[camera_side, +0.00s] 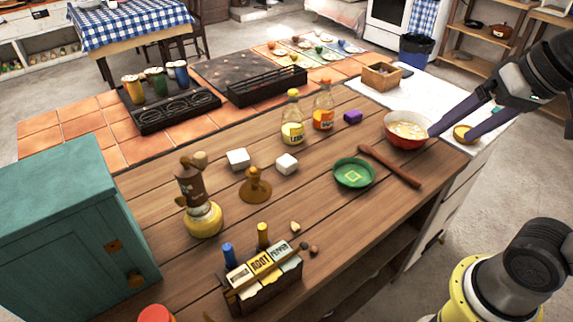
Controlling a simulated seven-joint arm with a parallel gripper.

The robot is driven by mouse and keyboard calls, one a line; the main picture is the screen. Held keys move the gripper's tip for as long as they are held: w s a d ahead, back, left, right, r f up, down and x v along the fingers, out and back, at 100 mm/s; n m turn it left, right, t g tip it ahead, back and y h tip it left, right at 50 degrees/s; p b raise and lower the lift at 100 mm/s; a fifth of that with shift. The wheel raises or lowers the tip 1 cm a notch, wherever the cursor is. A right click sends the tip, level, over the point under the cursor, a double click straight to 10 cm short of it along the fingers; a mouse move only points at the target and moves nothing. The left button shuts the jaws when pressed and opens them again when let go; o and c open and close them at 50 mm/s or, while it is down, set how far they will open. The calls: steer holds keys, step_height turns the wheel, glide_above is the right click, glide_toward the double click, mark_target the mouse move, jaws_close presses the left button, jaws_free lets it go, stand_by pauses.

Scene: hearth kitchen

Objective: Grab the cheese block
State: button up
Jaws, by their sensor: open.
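My gripper (449,134) is at the right, its two long purple fingers spread apart with nothing held between them. One fingertip overlaps the rim of a red bowl (393,138) with pale yellow contents; I cannot tell if they touch. A small round yellow-brown thing (463,131) shows by the other fingertip. I cannot tell for sure which thing is the cheese block.
A wooden rolling pin (390,166) lies beside the green dish. A grinder (197,200), a box of packets (262,275) and a teal cabinet (60,230) occupy the left and front.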

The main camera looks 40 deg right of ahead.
steer(key=w+a+r+m, duration=0.1)
steer(key=w+r+m, duration=0.2)
steer(key=w+r, duration=0.3)
steer(key=m+g+y, duration=0.4)
steer(key=m+g, duration=0.2)
steer(key=m, duration=0.2)
glide_above(287, 160)
steer(key=d, duration=0.2)
steer(key=f, duration=3.2)
steer(key=shift+w+a+f, duration=0.1)
steer(key=shift+w+a, duration=0.05)
steer(key=shift+w, duration=0.05)
steer(key=shift+m, duration=0.3)
steer(key=shift+d+x, duration=0.15)
steer(key=shift+x, duration=1.35)
steer(key=shift+d+x, duration=0.2)
steer(key=shift+x, duration=1.3)
steer(key=shift+s+f, duration=0.1)
steer(key=shift+f, duration=0.05)
